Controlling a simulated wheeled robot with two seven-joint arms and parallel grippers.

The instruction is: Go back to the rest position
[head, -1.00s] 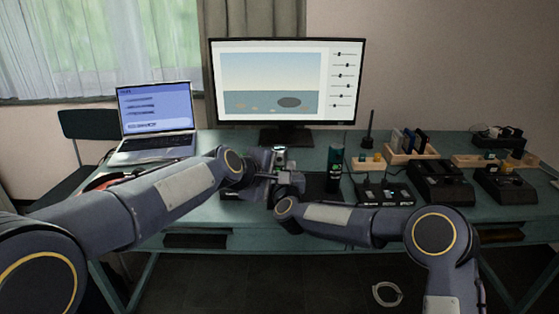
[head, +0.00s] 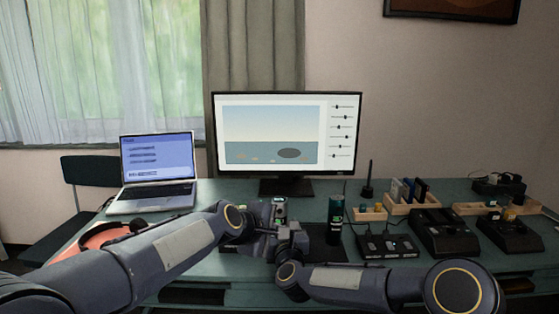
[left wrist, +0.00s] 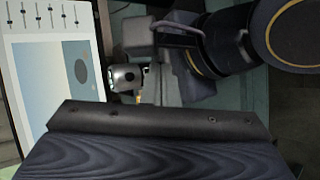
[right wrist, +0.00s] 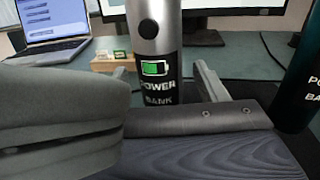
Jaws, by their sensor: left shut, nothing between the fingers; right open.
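My right gripper (head: 291,236) is at the middle of the desk, open. In the right wrist view its fingers (right wrist: 170,88) are spread, and a silver-and-black power bank (right wrist: 158,50) stands upright in front of them or between them; I cannot tell which. The power bank (head: 280,208) also shows just behind the grippers in the head view. My left gripper (head: 262,246) is shut and empty, close beside the right one. Its fingertips are hard to make out. The left wrist view shows the power bank's top (left wrist: 125,77) near my right gripper.
A monitor (head: 288,135) and laptop (head: 157,170) stand behind. Black devices (head: 448,231) and wooden holders (head: 412,204) fill the desk's right side.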

